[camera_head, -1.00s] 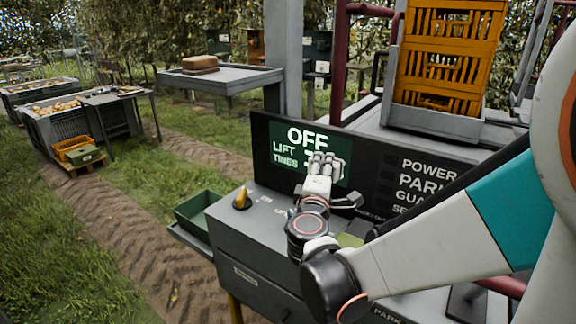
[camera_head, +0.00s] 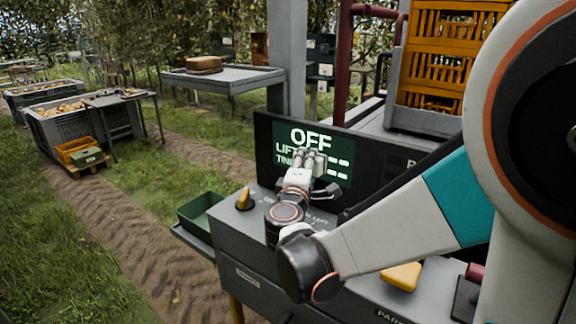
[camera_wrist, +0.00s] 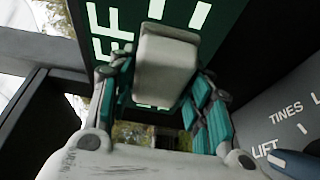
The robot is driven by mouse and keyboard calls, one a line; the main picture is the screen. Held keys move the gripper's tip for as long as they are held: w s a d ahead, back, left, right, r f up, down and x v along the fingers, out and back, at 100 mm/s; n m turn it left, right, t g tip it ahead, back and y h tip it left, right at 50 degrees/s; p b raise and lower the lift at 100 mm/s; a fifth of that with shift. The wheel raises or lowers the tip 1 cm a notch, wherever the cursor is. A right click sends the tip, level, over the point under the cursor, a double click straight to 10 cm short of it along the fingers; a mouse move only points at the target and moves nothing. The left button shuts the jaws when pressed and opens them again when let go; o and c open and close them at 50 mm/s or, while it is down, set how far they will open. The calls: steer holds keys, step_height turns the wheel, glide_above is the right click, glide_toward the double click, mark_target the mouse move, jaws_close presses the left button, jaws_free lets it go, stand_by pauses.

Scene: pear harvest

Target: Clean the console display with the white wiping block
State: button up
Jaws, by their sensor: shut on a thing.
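The console display (camera_head: 338,172) is a dark green screen with white text reading OFF, LIFT and TINES. It stands upright at the back of the grey console; part of it is hidden behind my gripper. My gripper (camera_head: 314,160) is in front of the lower middle of the screen. In the wrist view my gripper (camera_wrist: 160,95) is shut on the white wiping block (camera_wrist: 166,62), held between its two teal-padded fingers. The block is right at the green screen in that view; whether it touches the glass I cannot tell.
An orange knob (camera_head: 244,200) stands on the console top (camera_head: 228,218) left of my arm. A yellow block-like part (camera_head: 402,276) lies on the console at the front right. A green tray (camera_head: 200,212) hangs at the left. Orange crates (camera_head: 440,60) stand behind.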

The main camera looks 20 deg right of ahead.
steer(key=shift+w+a+b, duration=0.15)
steer(key=shift+w+a, duration=0.8)
steer(key=shift+w, duration=0.3)
steer(key=shift+w+a+b, duration=0.2)
steer(key=shift+w+a, duration=0.7)
steer(key=shift+w, duration=0.4)
steer(key=shift+w+a+b, duration=0.15)
steer(key=shift+w+a, duration=0.8)
steer(key=shift+w, duration=0.3)
steer(key=shift+s+a, duration=0.9)
steer(key=shift+a, duration=0.3)
steer(key=shift+s+a, duration=0.9)
steer(key=shift+a, duration=0.3)
steer(key=shift+s+a, duration=0.45)
steer(key=shift+a, duration=0.2)
steer(key=shift+s+a, duration=0.45)
steer(key=shift+a, duration=0.15)
